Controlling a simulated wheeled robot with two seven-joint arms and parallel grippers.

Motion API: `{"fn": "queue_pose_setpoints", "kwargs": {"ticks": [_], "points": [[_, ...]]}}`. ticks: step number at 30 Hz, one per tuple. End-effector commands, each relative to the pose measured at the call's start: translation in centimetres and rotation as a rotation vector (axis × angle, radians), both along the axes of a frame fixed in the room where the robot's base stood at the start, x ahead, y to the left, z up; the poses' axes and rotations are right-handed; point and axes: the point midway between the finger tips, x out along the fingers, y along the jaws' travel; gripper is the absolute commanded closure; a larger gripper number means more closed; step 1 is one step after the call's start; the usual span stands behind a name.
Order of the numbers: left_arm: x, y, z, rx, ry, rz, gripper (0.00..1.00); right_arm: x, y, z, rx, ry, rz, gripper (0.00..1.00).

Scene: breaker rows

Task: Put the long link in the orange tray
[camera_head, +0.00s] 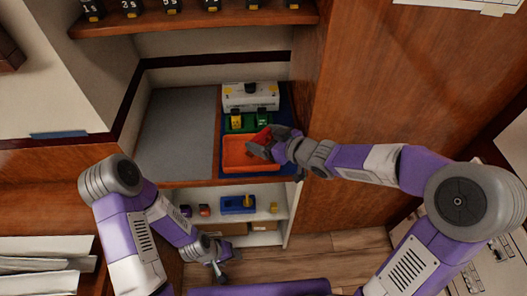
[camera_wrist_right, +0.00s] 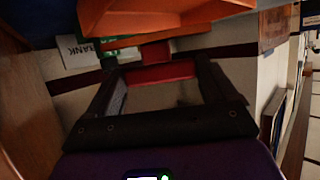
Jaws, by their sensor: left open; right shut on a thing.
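The orange tray (camera_head: 234,158) stands on the blue mat on the counter. In the right wrist view its orange wall (camera_wrist_right: 150,16) fills the top. My right gripper (camera_head: 262,148) is over the right part of the tray and is shut on a red piece (camera_head: 262,136), which looks like the long link. The red piece (camera_wrist_right: 160,73) spans between the fingertips in the right wrist view; its full length is hidden. I cannot tell whether it touches the tray. My left gripper (camera_head: 222,272) is open and empty, low in front of the lower shelf.
A green bin (camera_head: 250,127) with yellow pieces stands just behind the tray, with a white box (camera_head: 250,96) behind it. A bare grey surface (camera_head: 178,130) lies left. The lower shelf holds a blue tray (camera_head: 238,209) and small pieces. A wooden panel (camera_head: 345,90) bounds the right.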

Motion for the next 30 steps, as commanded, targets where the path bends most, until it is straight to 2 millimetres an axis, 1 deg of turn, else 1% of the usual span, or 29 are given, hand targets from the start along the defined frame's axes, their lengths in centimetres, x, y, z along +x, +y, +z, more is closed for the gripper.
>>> {"fn": "queue_pose_setpoints", "kwargs": {"ticks": [5, 9, 11, 19, 23, 24, 26, 27, 30], "points": [[0.0, 0.0, -0.9, 0.0, -0.001, 0.0, 0.43, 0.0, 0.1, -1.2, 0.001, -0.002, 0.002, 0.52], [0.0, 0.0, -2.3, 0.0, -0.001, 0.0, 0.43, 0.0, 0.1, -3.4, 0.001, 0.001, 0.003, 0.53], [0.0, 0.0, -2.6, 0.0, -0.001, 0.0, 0.43, 0.0, 0.1, -4.0, 0.001, -0.001, 0.002, 0.53], [0.0, 0.0, -2.5, 0.0, -0.001, 0.0, 0.43, 0.0, 0.1, -3.9, 0.001, -0.003, 0.002, 0.53], [0.0, 0.0, -2.8, 0.0, -0.001, 0.0, 0.43, 0.0, 0.1, -4.3, 0.0, -0.002, 0.002, 0.53], [0.0, 0.0, -2.8, 0.0, -0.001, 0.0, 0.43, 0.0, 0.0, -4.3, 0.0, -0.001, 0.001, 0.11], [0.0, 0.0, -2.7, 0.0, -0.001, 0.0, 0.43, 0.0, 0.0, -4.3, 0.0, -0.001, 0.001, 0.01], [0.0, 0.0, -2.7, 0.0, -0.001, 0.0, 0.43, 0.0, 0.0, -4.3, 0.0, -0.001, 0.001, 0.0], [0.0, 0.0, -2.7, 0.0, -0.001, 0.0, 0.43, 0.0, 0.0, -4.3, 0.0, -0.001, 0.001, 0.0]]}}
